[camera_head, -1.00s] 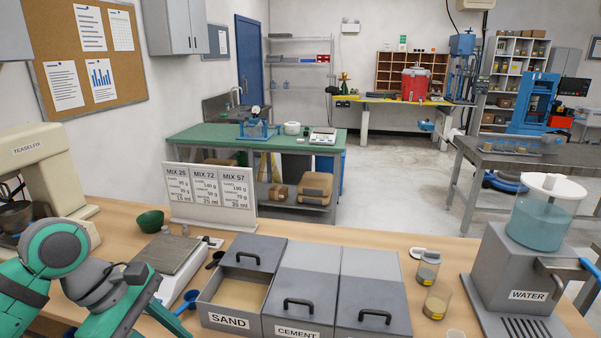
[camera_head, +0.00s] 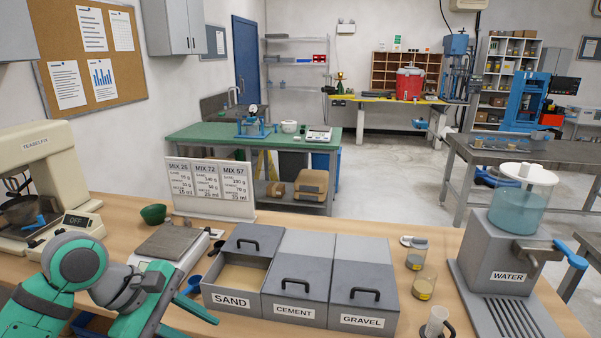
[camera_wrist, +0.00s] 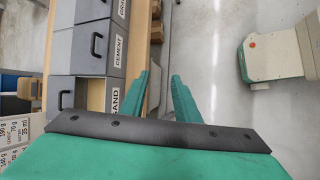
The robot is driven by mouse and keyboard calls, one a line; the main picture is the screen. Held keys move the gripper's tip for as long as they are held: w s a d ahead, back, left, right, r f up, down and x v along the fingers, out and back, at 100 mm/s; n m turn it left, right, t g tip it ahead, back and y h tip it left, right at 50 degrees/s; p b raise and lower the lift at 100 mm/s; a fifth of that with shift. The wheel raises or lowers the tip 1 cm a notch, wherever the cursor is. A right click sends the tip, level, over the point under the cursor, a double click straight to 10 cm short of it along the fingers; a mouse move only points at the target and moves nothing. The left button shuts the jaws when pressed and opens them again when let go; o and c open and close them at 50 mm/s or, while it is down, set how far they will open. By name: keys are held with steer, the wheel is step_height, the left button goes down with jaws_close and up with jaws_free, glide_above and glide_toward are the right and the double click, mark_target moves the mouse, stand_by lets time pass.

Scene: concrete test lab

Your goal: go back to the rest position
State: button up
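My gripper (camera_wrist: 165,98) shows in the wrist view as two green fingers set apart, with only table edge and floor between them. It is open and empty. In the head view my green and grey arm is folded at the lower left, and the gripper (camera_head: 188,312) is low in front of the table, near the scale and the sand bin. The sand bin (camera_head: 231,299) has its lid pushed back, and sand shows inside. It also shows in the wrist view (camera_wrist: 78,92), to the left of the fingers.
The cement bin (camera_head: 293,309) and gravel bin (camera_head: 362,318) are closed. A scale (camera_head: 170,246), blue scoop (camera_head: 194,285) and mix sign (camera_head: 211,187) are nearby. The mixer (camera_head: 45,160) stands left, the water dispenser (camera_head: 510,250) right.

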steer(key=w+d+m+t+h, duration=0.2)
steer(key=w+d+t+h, duration=0.15)
steer(key=w+d, duration=0.4)
steer(key=w+d+m+t+h, duration=0.15)
steer(key=w+d+t, duration=0.35)
steer(key=d, duration=0.5)
steer(key=d+f+n+t+y, duration=0.2)
steer(key=d+f+n+t, duration=0.1)
steer(key=d+f+t, duration=0.4)
steer(key=s+a+f+m+g+y, duration=0.2)
steer(key=s+f+y, duration=0.7)
steer(key=s+f, duration=1.15)
steer(key=s+a+m, duration=0.2)
steer(key=s+m, duration=0.3)
steer(key=s, duration=0.6)
steer(key=s+a+r+m, duration=0.1)
steer(key=s+a+m, duration=0.1)
steer(key=s+m, duration=0.4)
steer(key=s+g, duration=0.1)
steer(key=s, duration=0.4)
